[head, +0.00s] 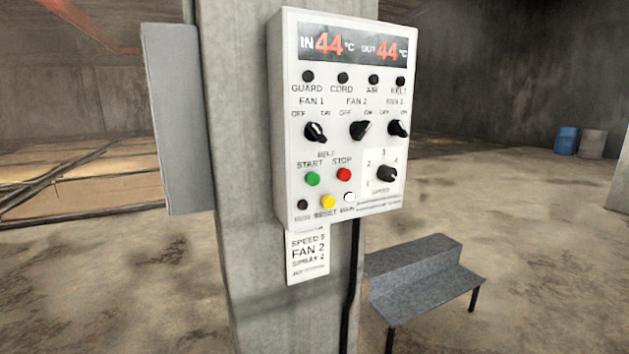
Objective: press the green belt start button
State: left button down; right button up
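The green belt start button (313,179) is on the front of a white control box (285,120), under the words BELT START. The red stop button (344,174) is just to its right. A yellow reset button (328,201) is below them. The display (355,45) reads IN 44 °C and OUT 44 °C. Black fan knobs (315,132) run in a row above the buttons, and a black speed knob (386,172) is at the lower right. Neither of my grippers shows in the head view.
The box is on a concrete pillar (245,260), with a grey panel (180,120) at its left. A paper label (308,256) and a black cable hang below. A grey step (425,275) stands at the lower right. Blue and tan drums (567,141) stand far right. The floor is mostly open.

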aim_at(312, 178)
jog(key=l+u, duration=0.15)
jog(key=u, duration=0.6)
jog(key=i+l+u, duration=0.15)
jog(key=l+u, duration=0.35)
jog(key=l, duration=0.45)
jog(key=l+u, duration=0.45)
jog(key=l, duration=0.95)
jog(key=k+l, duration=0.1)
jog(key=l, duration=0.35)
